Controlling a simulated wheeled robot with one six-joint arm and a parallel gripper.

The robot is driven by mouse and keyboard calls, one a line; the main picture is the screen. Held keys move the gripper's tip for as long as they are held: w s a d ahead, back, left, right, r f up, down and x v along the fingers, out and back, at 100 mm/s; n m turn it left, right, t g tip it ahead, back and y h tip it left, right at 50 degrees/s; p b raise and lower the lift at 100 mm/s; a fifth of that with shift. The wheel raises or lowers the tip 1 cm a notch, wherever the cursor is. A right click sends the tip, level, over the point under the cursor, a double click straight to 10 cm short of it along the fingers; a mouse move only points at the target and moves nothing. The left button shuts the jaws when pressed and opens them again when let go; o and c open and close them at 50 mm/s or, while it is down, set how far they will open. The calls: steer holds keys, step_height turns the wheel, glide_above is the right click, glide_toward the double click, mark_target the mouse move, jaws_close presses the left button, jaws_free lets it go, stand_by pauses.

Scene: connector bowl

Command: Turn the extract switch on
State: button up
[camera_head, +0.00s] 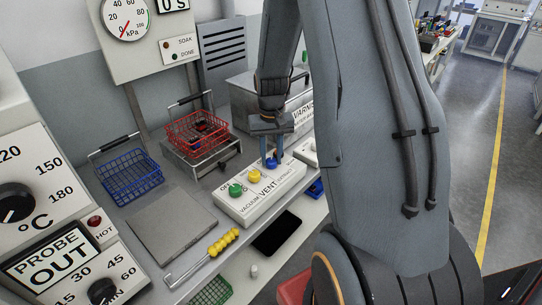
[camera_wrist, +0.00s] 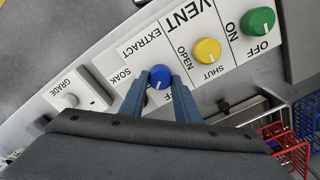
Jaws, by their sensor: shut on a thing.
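The extract switch is a blue knob (camera_head: 271,164) at the right end of a white switch panel (camera_head: 239,208) in the head view. In the wrist view the blue knob (camera_wrist: 159,75) sits below the word EXTRACT, its white mark on the lower side, towards a partly hidden label that seems to read OFF. My gripper (camera_wrist: 158,82) has its two blue-grey fingers on either side of the knob, shut on it. In the head view my gripper (camera_head: 272,155) reaches down onto the knob from above.
A yellow vent knob (camera_wrist: 207,51) and a green knob (camera_wrist: 258,21) stand beside it on the panel. A grey GRADE switch (camera_wrist: 72,100) is on the other side. Red (camera_head: 196,131) and blue (camera_head: 131,176) wire baskets stand behind. A yellow-handled hook (camera_head: 222,243) lies in front.

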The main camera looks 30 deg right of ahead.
mark_target(272, 159)
steer(key=m, duration=0.3)
steer(key=shift+d+r+m, duration=0.1)
steer(key=shift+m, duration=0.2)
steer(key=shift+d+m, duration=0.1)
steer(key=shift+m, duration=1.8)
steer(key=o, duration=1)
steer(key=shift+o, duration=0.2)
steer(key=shift+r+b, duration=0.95)
steer(key=shift+r, duration=2.9)
steer(key=shift+s, duration=0.1)
